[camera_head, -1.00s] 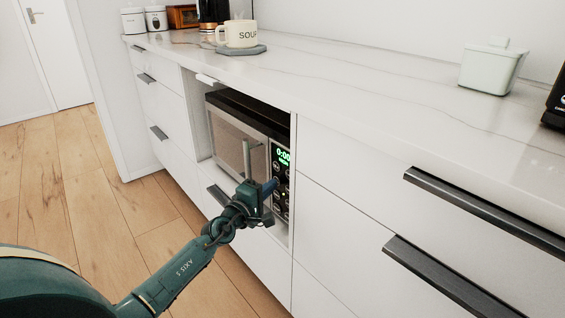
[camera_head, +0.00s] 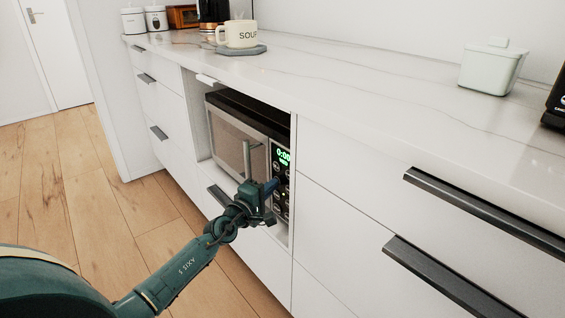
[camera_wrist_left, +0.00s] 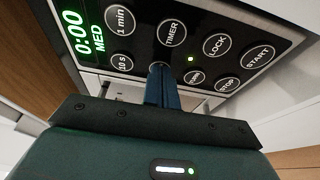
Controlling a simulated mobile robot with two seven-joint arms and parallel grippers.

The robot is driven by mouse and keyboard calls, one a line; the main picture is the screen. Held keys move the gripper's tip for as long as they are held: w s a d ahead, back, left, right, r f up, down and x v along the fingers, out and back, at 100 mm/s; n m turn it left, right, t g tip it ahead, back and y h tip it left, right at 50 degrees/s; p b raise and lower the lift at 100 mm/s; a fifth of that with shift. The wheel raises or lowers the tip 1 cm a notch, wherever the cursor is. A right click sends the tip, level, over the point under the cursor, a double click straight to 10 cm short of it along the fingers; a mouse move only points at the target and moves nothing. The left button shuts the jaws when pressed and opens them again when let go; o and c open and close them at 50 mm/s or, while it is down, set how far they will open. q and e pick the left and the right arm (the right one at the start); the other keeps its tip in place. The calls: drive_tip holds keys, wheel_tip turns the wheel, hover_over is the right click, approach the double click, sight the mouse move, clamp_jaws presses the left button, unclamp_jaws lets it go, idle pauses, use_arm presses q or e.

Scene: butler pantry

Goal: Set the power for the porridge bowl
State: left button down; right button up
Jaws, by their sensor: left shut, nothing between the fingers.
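The microwave (camera_head: 232,143) sits in an open niche under the counter with its door closed. Its control panel (camera_head: 281,160) shows a green 0:00. In the left wrist view the display (camera_wrist_left: 82,33) reads 0:00 and MED. Round buttons marked 1 min, 10 s, TIMER (camera_wrist_left: 172,34), LOCK, STOP and START surround the fingertips. My left gripper (camera_head: 272,186) is shut and empty, its fingertips at the panel; in the left wrist view the tips (camera_wrist_left: 160,70) are just below TIMER and cover what is behind them. Contact cannot be told. No porridge bowl can be identified. My right gripper is out of view.
A mug marked SOUP (camera_head: 238,34) stands on a grey board on the counter (camera_head: 340,62). A pale lidded container (camera_head: 491,68) stands at the right. Drawers with dark handles (camera_head: 480,215) flank the niche. The wooden floor (camera_head: 110,240) is clear.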

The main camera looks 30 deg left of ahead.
use_arm(q)
drive_tip(key=shift+s, duration=0.25)
drive_tip(key=s+a+b, duration=0.1)
drive_tip(key=s+a, duration=0.2)
drive_tip(key=s, duration=0.4)
drive_tip(key=s+a, duration=0.3)
drive_tip(key=s, duration=0.4)
drive_tip(key=shift+b, duration=0.35)
idle(0.5)
